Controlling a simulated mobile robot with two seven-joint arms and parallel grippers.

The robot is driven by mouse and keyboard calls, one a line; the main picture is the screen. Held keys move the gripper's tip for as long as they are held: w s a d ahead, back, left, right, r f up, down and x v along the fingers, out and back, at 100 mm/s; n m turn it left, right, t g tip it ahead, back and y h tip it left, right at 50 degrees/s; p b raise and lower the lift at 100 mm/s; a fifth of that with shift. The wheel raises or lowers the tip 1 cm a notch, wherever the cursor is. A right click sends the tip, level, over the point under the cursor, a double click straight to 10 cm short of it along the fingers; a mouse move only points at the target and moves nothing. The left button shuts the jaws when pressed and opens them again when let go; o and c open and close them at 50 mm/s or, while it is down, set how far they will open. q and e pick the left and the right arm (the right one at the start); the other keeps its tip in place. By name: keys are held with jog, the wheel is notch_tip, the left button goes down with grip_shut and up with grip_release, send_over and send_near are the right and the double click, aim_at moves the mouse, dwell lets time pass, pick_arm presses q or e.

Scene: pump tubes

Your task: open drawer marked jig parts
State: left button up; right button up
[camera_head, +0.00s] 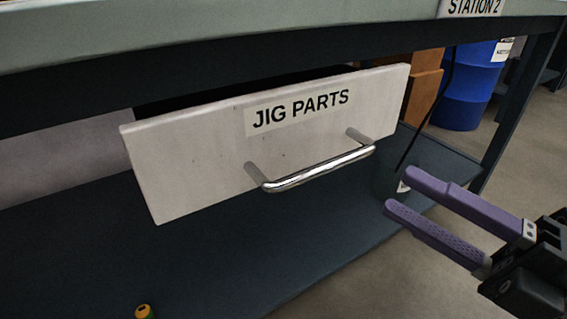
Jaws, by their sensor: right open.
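The drawer (200,160) has a pale front with a label (301,109) reading JIG PARTS. It hangs under the workbench top and stands a little out from the bench, with a dark gap above its front. Its curved metal handle (318,172) is on the lower right of the front. My right gripper (396,190) has purple fingers and is open and empty. It is to the right of the handle in the picture, apart from it. My left gripper is not in view.
The workbench edge (200,25), marked STATION 2, runs above the drawer. A blue barrel (468,90) and brown boxes (425,80) stand behind. Open floor is at right.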

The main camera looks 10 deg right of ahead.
aim_at(330, 163)
jog(key=shift+n, duration=0.3)
jog(key=x, duration=0.3)
jog(key=b+x, duration=0.1)
jog(key=x, duration=0.2)
jog(key=f+b+x, duration=0.1)
jog(key=x, duration=0.2)
jog(key=shift+a, duration=0.5)
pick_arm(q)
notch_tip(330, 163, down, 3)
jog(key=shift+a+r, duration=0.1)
pick_arm(e)
grip_shut()
dwell(0.4)
